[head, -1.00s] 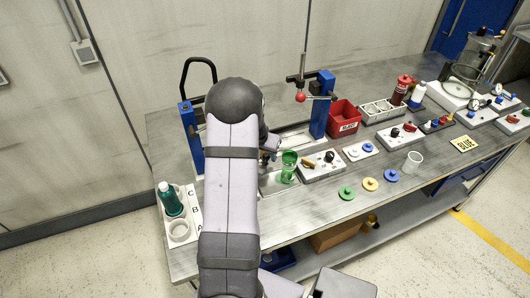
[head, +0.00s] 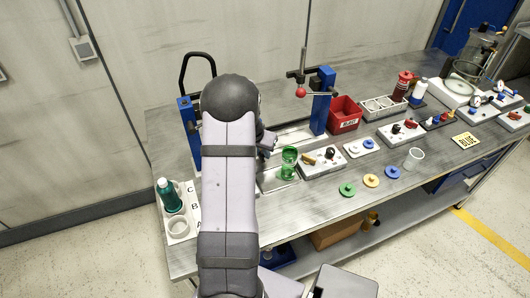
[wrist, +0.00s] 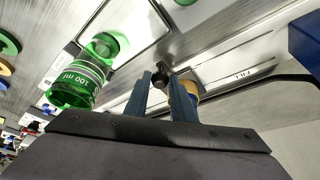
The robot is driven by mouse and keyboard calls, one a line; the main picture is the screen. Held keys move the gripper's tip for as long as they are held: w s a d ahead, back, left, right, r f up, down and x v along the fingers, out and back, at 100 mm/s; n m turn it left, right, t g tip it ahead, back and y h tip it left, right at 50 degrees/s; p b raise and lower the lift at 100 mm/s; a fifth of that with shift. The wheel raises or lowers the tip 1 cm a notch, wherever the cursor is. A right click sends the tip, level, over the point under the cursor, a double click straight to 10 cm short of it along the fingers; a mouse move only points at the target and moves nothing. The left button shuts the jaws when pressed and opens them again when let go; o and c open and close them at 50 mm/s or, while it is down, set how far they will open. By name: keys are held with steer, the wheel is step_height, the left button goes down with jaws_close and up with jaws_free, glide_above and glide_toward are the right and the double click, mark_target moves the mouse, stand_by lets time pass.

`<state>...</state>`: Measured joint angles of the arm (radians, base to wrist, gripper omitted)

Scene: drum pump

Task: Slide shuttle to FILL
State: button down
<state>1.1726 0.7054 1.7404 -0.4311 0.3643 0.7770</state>
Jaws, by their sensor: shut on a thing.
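My gripper (wrist: 160,84) is shut on a small black knob (wrist: 161,78), which shows between its fingertips in the wrist view. The knob appears to belong to the shuttle, whose body is mostly hidden by the fingers. A pale metal rail plate (wrist: 225,72) runs beyond the fingers and bears the FILL label (wrist: 243,74) to the right of my gripper. A yellowish round part (wrist: 191,88) shows partly behind the right finger. In the head view my arm hides the shuttle and most of the gripper.
A blue post (head: 321,103) with a red-knobbed lever stands behind. A red bin (head: 345,115) and control boxes (head: 322,161) lie to the right.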

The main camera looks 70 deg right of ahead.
steer(key=w+a+b, duration=0.7)
steer(key=shift+w+a+f+b, duration=0.1)
steer(key=shift+w+a+b, duration=0.2)
steer(key=shift+w, duration=0.1)
steer(key=shift+w+a, duration=0.35)
steer(key=c, duration=1.5)
jaws_free()
steer(key=shift+w+a, duration=0.1)
steer(key=shift+a, duration=0.05)
steer(key=shift+s+d, duration=0.2)
steer(key=shift+s, duration=0.05)
